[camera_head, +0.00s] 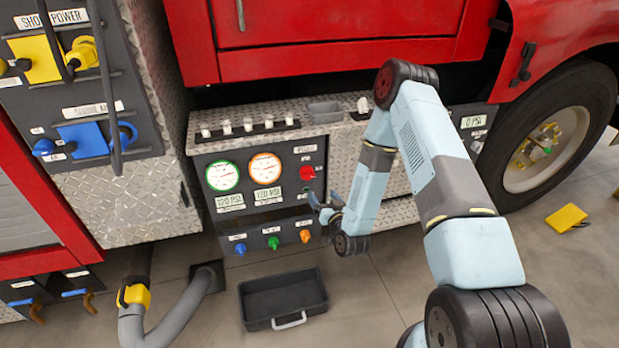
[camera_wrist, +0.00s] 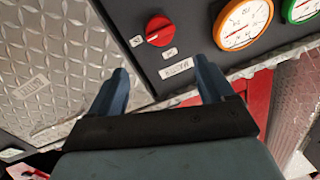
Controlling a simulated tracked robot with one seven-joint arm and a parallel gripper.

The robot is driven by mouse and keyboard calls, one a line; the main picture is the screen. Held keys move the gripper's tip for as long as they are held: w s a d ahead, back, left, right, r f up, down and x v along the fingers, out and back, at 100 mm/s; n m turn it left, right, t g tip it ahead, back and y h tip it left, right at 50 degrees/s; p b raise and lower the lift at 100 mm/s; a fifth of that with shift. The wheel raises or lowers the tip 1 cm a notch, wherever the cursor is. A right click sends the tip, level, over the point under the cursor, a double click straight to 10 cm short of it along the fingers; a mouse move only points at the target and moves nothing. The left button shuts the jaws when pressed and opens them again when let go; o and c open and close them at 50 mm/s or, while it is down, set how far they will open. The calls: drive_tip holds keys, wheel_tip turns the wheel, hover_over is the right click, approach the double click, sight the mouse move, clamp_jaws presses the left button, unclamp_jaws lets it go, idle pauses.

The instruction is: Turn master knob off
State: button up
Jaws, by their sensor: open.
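The master knob (camera_head: 307,173) is a round red knob on the right side of the dark pump panel, beside the gauges. In the wrist view the red knob (camera_wrist: 159,31) shows a pale bar across its face and small labels around it, one reading MASTER. My gripper (camera_head: 325,201) is in front of the panel, a little below and right of the knob. In the wrist view my gripper (camera_wrist: 163,80) has its two blue fingers spread apart with nothing between them. The knob lies beyond the fingertips, apart from them.
A green-rimmed gauge (camera_head: 223,176) and an orange-rimmed gauge (camera_head: 265,168) sit left of the knob. Blue, green and orange knobs (camera_head: 273,243) line the lower panel. A black tray (camera_head: 284,297) lies on the floor below. A grey bin (camera_head: 325,112) sits on the ledge above.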

sight(310, 177)
drive_tip(key=x, duration=1.3)
drive_tip(key=shift+w+a+f, duration=0.1)
drive_tip(key=shift+f, duration=0.15)
drive_tip(key=c, duration=0.9)
drive_tip(key=shift+c, duration=0.2)
